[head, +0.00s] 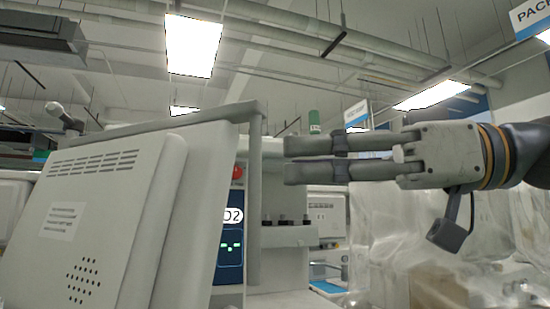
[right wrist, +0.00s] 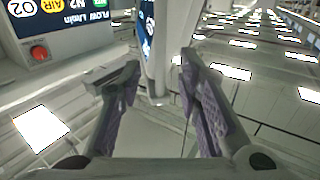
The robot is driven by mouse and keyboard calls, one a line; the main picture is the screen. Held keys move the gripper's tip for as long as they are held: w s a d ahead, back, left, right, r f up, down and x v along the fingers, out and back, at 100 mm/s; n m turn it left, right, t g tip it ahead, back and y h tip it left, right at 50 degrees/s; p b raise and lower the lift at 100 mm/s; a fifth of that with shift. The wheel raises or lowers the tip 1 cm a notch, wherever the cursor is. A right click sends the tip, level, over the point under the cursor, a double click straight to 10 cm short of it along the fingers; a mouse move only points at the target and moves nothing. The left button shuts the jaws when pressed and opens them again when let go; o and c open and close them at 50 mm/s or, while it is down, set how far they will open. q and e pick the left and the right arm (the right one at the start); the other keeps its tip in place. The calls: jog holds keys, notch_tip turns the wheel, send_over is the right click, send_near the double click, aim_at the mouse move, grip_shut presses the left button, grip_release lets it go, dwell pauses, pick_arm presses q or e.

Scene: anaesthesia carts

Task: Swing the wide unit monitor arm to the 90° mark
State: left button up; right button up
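The monitor (head: 110,215) fills the left of the head view, with its grey vented back towards me and tilted. A pale beam (head: 185,125) runs above it to an upright post (head: 254,200); I cannot tell whether this is the monitor arm. My right gripper (head: 290,159) is at the right of the monitor, with its fingers pointing left. In the right wrist view my right gripper (right wrist: 159,72) has its fingers apart. A pale edge with a strip of screen (right wrist: 148,25), probably the monitor, shows beyond the gap; contact is not visible. No 90° mark shows. My left gripper is out of view.
Behind the monitor is a blue flow panel (head: 229,240) with a red knob (head: 237,172); it also shows in the right wrist view (right wrist: 65,17). A green-topped cylinder (head: 314,122) stands behind my fingers. Plastic-wrapped goods (head: 390,260) fill the lower right.

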aim_at(260, 164)
jog(key=x, duration=0.4)
jog(key=shift+s+r, duration=0.1)
jog(key=shift+s, duration=0.05)
jog(key=shift+a, duration=0.1)
grip_shut()
